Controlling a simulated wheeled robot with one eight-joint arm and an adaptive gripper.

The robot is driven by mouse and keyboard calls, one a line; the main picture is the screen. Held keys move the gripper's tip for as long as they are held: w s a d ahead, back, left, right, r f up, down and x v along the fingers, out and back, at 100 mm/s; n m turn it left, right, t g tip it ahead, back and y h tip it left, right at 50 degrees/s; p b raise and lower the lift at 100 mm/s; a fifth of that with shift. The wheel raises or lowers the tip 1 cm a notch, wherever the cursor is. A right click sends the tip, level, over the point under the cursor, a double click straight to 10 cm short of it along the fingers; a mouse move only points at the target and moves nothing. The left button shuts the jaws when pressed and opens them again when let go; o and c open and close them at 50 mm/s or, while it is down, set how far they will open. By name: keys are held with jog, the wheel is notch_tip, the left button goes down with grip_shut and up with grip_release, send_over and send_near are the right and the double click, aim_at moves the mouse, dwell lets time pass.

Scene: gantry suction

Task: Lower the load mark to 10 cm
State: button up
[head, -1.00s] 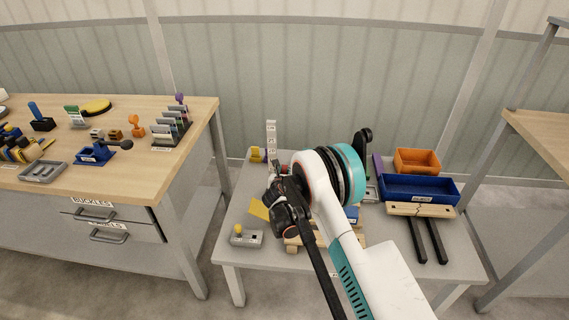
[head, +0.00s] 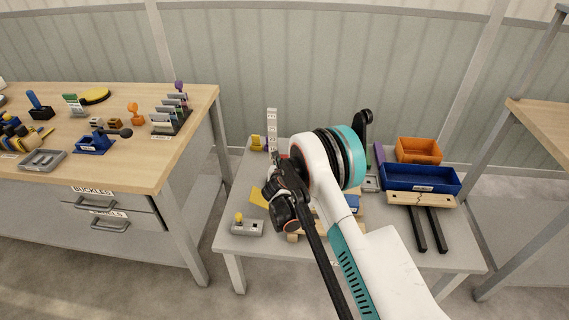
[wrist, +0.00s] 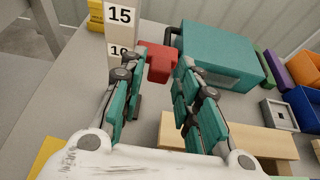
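A pale post scale (head: 271,128) stands upright on the low grey table. In the wrist view, the scale (wrist: 119,28) shows 15, with a partly hidden 10 below it. A red block (wrist: 160,60), possibly the load mark, sits just right of the scale near the 10 and against a teal box (wrist: 225,55). My gripper (wrist: 163,56) is open, with its two teal-padded fingers apart. In the picture its tips lie to either side of the red block; I cannot tell whether they touch it.
A grey box with a yellow knob (head: 246,227) sits at the table's front left. Wooden pieces (wrist: 225,135) lie below the fingers. Blue (head: 421,181) and orange (head: 418,150) bins stand at the right. A workbench (head: 190,150) is on the left.

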jog(key=v, duration=1)
jog(key=shift+r, duration=0.15)
jog(key=s+d+r+m+g+h, duration=0.1)
jog(key=s+d+r+m, duration=0.3)
jog(key=d+r+m, duration=0.3)
jog(key=s+d+r+m+g, duration=0.25)
jog(key=d+r+m, duration=0.25)
jog(key=d+r, duration=0.35)
jog(key=s+d+r+m+h, duration=0.1)
jog(key=s+d+r+m, duration=0.4)
jog(key=d+r+m, duration=0.3)
jog(key=s+d+r+m+g, duration=0.1)
jog(key=s+r+m, duration=0.2)
jog(key=s, duration=0.3)
jog(key=s+d+r+m+g, duration=0.1)
jog(key=s+d+r+m, duration=0.1)
jog(key=s+r+m, duration=0.35)
jog(key=s+f+m+g+y, duration=0.1)
jog(key=s+m, duration=0.6)
jog(key=s, duration=1)
jog(key=shift+d+f+y, duration=0.4)
jog(key=shift+f+y, duration=0.3)
jog(key=shift+f, duration=0.2)
jog(key=shift+s, duration=0.1)
